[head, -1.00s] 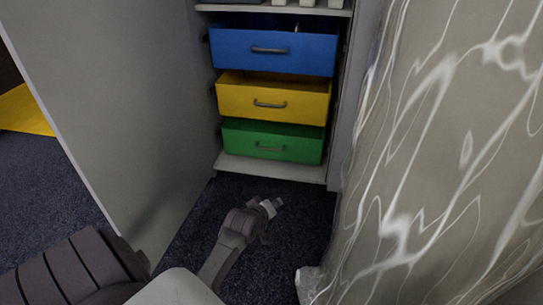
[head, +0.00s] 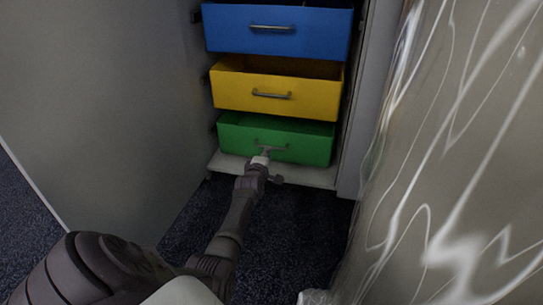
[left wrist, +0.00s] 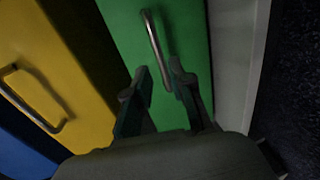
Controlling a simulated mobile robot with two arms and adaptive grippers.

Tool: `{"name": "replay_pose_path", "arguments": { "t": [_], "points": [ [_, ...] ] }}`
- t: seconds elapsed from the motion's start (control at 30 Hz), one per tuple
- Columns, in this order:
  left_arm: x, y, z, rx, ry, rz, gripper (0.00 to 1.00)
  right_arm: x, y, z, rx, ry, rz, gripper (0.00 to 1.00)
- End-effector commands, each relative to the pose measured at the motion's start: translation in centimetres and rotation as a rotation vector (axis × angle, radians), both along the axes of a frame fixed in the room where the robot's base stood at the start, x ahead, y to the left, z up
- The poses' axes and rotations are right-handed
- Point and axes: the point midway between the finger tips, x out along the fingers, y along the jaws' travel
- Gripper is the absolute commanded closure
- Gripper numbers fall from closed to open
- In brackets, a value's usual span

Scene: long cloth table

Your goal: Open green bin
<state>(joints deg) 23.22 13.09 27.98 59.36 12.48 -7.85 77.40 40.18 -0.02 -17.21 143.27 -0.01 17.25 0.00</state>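The green bin (head: 312,152) is the lowest of three stacked drawers in a cabinet. Its grey metal handle (head: 283,147) is on the front face. My left gripper (head: 264,158) is at the front of the green bin, by the handle, and partly covers it. In the left wrist view the green front (left wrist: 185,30) fills the middle. The two fingers (left wrist: 159,85) are apart, and the near end of the handle (left wrist: 155,40) lies between or just beyond the fingertips; contact cannot be told. My right gripper is not in view.
A yellow bin (head: 312,99) and a blue bin (head: 320,42) sit above the green one. A grey cabinet door (head: 100,110) stands open at the left. A patterned cloth (head: 455,170) hangs close at the right. Dark carpet (head: 300,230) lies between.

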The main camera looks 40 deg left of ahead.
Motion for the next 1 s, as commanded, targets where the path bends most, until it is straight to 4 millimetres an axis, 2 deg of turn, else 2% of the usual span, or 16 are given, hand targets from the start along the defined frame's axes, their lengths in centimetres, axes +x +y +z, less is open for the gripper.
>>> {"name": "replay_pose_path", "arguments": {
  "t": [0.03, 0.33, 0.53, 0.87, 1.0],
  "points": [
    [1.0, 0.5, -1.0, 0.0, -0.002, 0.0, 0.78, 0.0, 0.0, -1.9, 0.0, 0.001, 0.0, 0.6],
    [4.9, 2.7, -1.7, 0.0, -0.001, 0.0, 0.78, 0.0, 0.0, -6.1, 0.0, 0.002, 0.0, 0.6],
    [6.0, 3.3, -1.6, 0.001, 0.0, -0.001, 0.78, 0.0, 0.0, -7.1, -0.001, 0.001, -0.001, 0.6],
    [6.2, 3.4, -1.4, 0.001, 0.002, -0.001, 0.78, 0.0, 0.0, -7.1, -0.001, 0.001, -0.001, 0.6],
    [6.2, 3.4, -1.5, 0.0, 0.001, -0.001, 0.99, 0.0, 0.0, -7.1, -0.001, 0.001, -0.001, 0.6]
  ]
}}
